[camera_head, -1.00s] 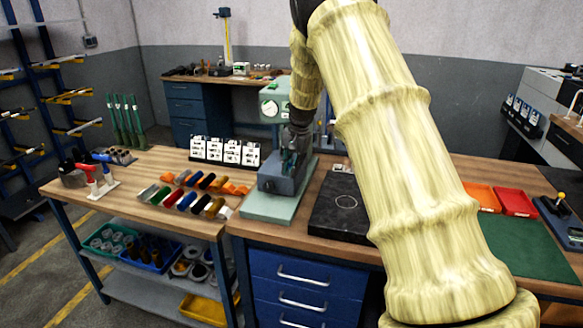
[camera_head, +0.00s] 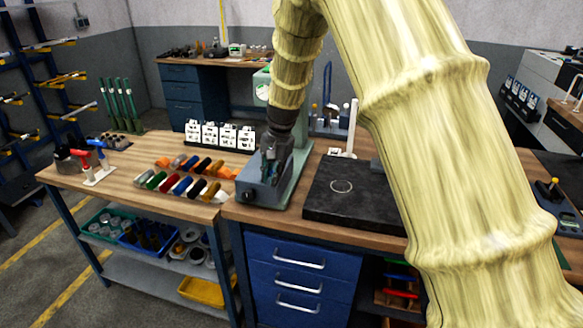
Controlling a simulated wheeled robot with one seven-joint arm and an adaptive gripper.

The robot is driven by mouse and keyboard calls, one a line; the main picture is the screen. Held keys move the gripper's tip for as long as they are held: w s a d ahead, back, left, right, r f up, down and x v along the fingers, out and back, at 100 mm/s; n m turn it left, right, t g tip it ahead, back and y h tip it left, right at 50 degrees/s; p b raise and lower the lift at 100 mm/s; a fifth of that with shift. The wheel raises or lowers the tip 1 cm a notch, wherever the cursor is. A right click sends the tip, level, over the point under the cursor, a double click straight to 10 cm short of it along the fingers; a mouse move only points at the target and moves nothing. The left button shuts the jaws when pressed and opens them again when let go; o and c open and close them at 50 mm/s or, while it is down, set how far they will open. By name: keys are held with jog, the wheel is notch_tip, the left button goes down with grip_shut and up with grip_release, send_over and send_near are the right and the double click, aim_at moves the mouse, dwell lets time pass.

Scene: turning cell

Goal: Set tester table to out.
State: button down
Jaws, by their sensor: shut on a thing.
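The tester (camera_head: 301,160) stands on the bench left of the black plate, with a pale green base and a column behind my arm. Its table (camera_head: 256,190), a grey block, sits at the front end of the base and covers much of that end. My gripper (camera_head: 270,172) points down at the top of the block and is shut on the tester table. The fingers are small and dark here, and the exact part between them is hard to see. My arm hides part of the tester's upper body.
A black plate (camera_head: 352,202) lies right of the tester. Coloured cylinders (camera_head: 184,184) lie on the wooden bench to the left, with a row of white cards (camera_head: 220,135) behind. Blue drawers (camera_head: 300,278) are below. My arm covers much of the right side.

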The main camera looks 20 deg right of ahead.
jog(key=shift+s+a, duration=0.15)
jog(key=c, duration=1.8)
grip_release()
jog(key=shift+f, duration=0.1)
jog(key=shift+c, duration=0.2)
jog(key=o, duration=0.5)
jog(key=shift+s+a, duration=0.1)
jog(key=shift+d+r, duration=0.2)
notch_tip(320, 180, up, 12)
jog(key=s+d, duration=0.1)
jog(key=shift+s+d+f, duration=0.2)
jog(key=shift+s, duration=0.1)
